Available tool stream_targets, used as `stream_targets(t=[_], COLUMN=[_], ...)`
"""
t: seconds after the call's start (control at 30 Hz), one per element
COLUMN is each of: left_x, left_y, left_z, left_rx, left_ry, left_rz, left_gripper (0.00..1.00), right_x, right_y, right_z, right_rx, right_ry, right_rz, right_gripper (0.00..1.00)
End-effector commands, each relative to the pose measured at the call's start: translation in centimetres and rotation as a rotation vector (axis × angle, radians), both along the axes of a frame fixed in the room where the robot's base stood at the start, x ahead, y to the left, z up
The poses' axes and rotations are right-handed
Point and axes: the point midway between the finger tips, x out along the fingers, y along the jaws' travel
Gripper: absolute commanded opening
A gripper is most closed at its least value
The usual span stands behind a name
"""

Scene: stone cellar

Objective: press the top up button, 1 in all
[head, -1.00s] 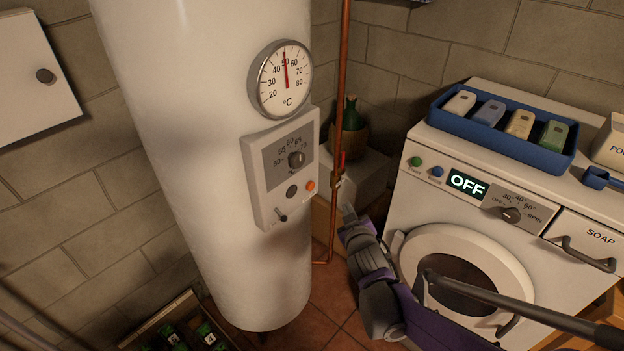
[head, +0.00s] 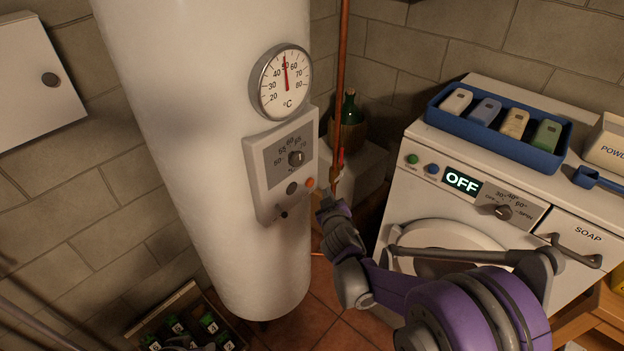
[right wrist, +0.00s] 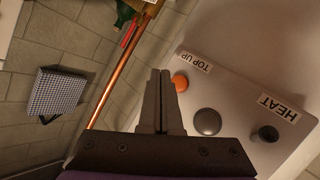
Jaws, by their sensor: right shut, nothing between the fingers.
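The top up button (head: 309,183) is a small round orange button on the control box (head: 262,190) of the white boiler. In the right wrist view the orange button (right wrist: 180,83) sits beside its TOP UP label (right wrist: 194,62). My right gripper (head: 323,192) is shut and empty, just right of and slightly below the button in the head view. In the right wrist view its closed fingertips (right wrist: 160,72) are just left of the button. I see no contact; the exact gap in depth is unclear.
A dark round knob (right wrist: 207,122) and the HEAT switch (right wrist: 267,134) are near the button. A copper pipe (head: 342,90) runs upright right of the boiler. The washing machine (head: 405,205) stands to the right. A crate of bottles (head: 165,310) is on the floor.

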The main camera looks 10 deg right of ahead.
Motion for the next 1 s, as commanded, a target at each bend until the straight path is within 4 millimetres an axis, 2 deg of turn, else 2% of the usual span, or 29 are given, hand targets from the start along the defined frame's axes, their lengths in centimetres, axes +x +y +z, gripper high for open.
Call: stream_targets(t=[0.1,0.3,1.0], left_x=[0.3,0.5,0.5], left_y=[0.0,0.0,0.0], left_z=[0.8,1.3,1.2], left_rx=[0.000,0.000,0.000], left_ry=[-0.006,-0.009,-0.009], left_rz=[0.000,0.000,0.000], left_gripper=[0.50,0.50,0.50], right_x=[1.1,1.9,2.0], right_y=[0.8,1.5,1.5], right_z=[0.2,0.0,-0.1], right_rx=[-0.001,0.000,0.000], right_ry=[-0.001,0.000,0.001], right_rz=[0.002,0.000,0.000], right_gripper=[0.00,0.00,0.00])
